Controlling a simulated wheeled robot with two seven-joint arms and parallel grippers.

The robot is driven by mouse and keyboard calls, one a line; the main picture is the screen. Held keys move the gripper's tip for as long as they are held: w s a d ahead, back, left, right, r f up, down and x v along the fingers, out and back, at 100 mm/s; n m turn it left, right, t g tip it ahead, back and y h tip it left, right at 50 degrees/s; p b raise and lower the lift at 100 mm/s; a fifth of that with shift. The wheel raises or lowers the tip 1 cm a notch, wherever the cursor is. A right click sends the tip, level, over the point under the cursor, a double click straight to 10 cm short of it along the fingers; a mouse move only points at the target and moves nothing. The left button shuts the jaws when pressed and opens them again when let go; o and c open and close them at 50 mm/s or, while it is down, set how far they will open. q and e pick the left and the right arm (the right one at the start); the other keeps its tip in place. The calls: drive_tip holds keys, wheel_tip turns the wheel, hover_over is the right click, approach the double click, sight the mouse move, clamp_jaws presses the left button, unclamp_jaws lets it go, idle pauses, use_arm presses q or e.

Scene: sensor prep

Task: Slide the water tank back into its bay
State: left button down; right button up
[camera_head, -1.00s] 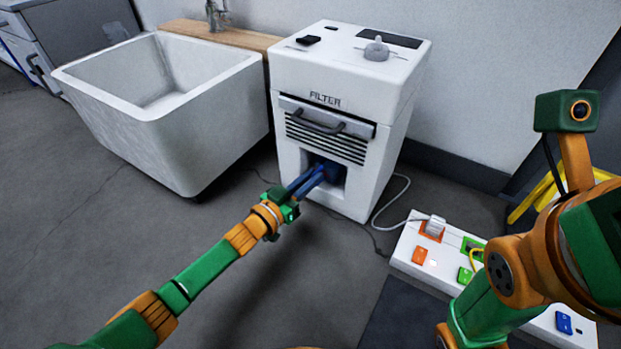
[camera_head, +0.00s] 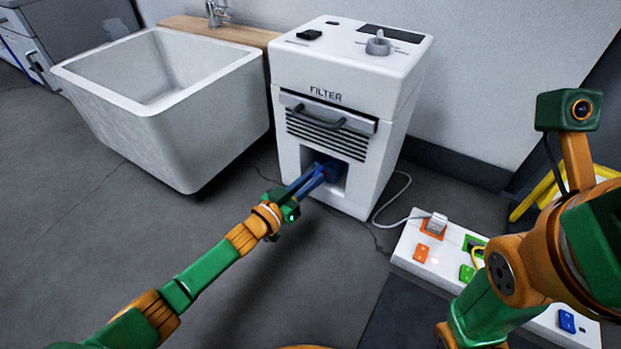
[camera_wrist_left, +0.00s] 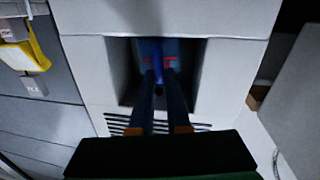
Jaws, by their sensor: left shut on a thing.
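The white filter machine (camera_head: 360,194) stands against the wall, with an open bay low in its front. The blue water tank (camera_head: 333,171) sits inside the bay; it also shows in the left wrist view (camera_wrist_left: 174,47), with red marks on its face. My left gripper (camera_head: 318,173) reaches into the bay opening and is shut on the tank's front, where the fingers hide part of it. The tank's depth in the bay is hard to tell. My right arm is at the right edge, and its gripper is out of view.
A white basin (camera_head: 160,130) stands left of the machine. A white power strip (camera_head: 405,258) with coloured switches and a plugged-in grey cable (camera_head: 390,205) lies on the floor to the right. The floor in front of the machine is clear.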

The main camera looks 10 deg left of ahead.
use_arm(q)
drive_tip(key=shift+f, duration=0.1)
drive_tip(key=c, duration=0.8)
unclamp_jaws()
drive_tip(key=p+v, duration=0.2)
drive_tip(key=v, duration=0.2)
drive_tip(key=d+p+v, duration=0.1)
drive_tip(key=p+v, duration=0.1)
drive_tip(key=v, duration=0.2)
drive_tip(key=s+p+v, duration=0.1)
drive_tip(key=p+v, duration=0.2)
drive_tip(key=v, duration=0.1)
drive_tip(key=shift+w+d, duration=0.1)
drive_tip(key=shift+d, duration=0.25)
